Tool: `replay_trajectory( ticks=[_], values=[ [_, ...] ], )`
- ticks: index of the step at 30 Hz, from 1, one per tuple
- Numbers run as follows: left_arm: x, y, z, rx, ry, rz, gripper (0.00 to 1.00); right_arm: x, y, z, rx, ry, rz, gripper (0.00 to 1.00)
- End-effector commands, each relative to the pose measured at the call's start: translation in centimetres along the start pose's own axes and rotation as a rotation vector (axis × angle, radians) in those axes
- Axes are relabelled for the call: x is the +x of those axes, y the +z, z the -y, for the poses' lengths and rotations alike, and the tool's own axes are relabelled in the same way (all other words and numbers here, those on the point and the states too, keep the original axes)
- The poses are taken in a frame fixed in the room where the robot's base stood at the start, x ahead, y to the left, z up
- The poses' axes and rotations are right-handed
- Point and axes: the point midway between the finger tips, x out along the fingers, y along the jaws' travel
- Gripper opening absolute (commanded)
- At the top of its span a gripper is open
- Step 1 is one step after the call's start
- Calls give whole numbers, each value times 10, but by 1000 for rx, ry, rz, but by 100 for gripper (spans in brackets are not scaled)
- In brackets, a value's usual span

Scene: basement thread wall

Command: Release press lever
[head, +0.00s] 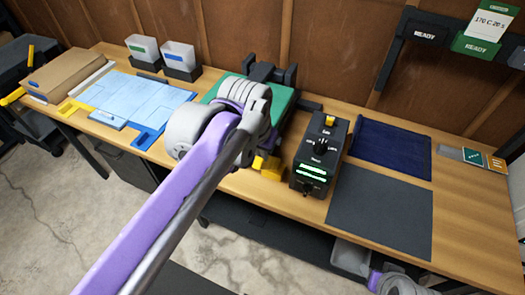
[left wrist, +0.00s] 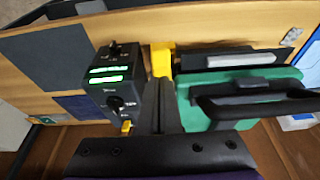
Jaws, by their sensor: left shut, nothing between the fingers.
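The heat press, with a green plate (head: 284,103) and black upper parts (head: 262,72), stands at the back of the bench, partly hidden by my left arm. In the left wrist view its green plate (left wrist: 196,88) lies on the right, with a thick black bar (left wrist: 262,104) across it. A yellow piece (head: 268,167) shows at the press's front; in the left wrist view a yellow piece (left wrist: 161,60) is just beyond my fingertips. My left gripper (left wrist: 163,84) is shut and empty, beside the control box; I cannot tell whether it touches the yellow piece. My right gripper is not in view.
A black control box (head: 322,150) with lit green displays stands right of the press. A dark blue cloth (head: 392,148) and a grey mat (head: 380,208) lie further right. A light blue shirt-like sheet (head: 135,97) and two bins (head: 180,55) are on the left.

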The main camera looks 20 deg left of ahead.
Motion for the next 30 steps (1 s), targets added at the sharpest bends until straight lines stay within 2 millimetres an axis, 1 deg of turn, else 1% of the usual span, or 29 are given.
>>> replay_trajectory(
  ticks=[1,5,8,11,12,14,18,21,25,30],
  values=[
    [4,9,-1,0,3,22,0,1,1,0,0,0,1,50],
    [1,2,-1,0,3,20,0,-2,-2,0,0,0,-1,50],
    [-6,-11,-1,0,3,13,0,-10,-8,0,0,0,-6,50],
    [-16,-30,0,-1,1,4,0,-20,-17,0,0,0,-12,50],
    [-22,-35,0,-1,1,2,0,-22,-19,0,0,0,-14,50],
    [-36,-30,0,0,1,3,0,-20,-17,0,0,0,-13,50],
    [-68,-27,0,0,0,3,0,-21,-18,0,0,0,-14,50],
    [-87,-26,0,0,0,2,0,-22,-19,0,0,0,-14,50],
    [-104,-25,1,0,0,2,0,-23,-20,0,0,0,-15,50],
    [-113,-25,1,0,-1,2,0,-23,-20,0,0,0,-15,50]
  ],
)
